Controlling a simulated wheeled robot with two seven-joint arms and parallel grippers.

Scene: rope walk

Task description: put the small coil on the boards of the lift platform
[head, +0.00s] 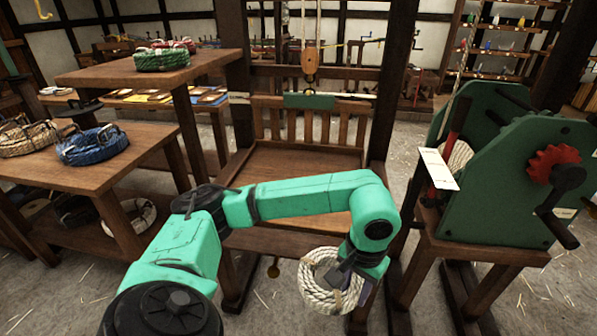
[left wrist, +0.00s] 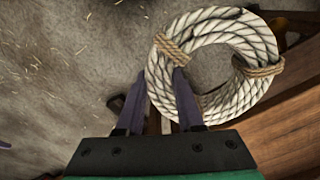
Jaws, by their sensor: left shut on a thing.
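The small coil (head: 310,292) is a ring of off-white rope with tan bindings; it also shows in the left wrist view (left wrist: 215,28). My left gripper (head: 346,282) is shut on its rim, and the coil hangs in the air. In the left wrist view the fingers (left wrist: 160,80) straddle the rope beside one binding. The lift platform (head: 290,160) has brown boards and a slatted back, between two dark posts. My left arm crosses in front and hides part of the boards. In the head view the coil appears below the platform's front edge. My right gripper is out of view.
A green winch (head: 500,180) with a red gear and crank stands at the right. At the left a bench (head: 130,160) bears a blue coil (head: 92,146) and tan coils; a higher shelf (head: 110,75) bears green and red ones. The visible platform boards are bare.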

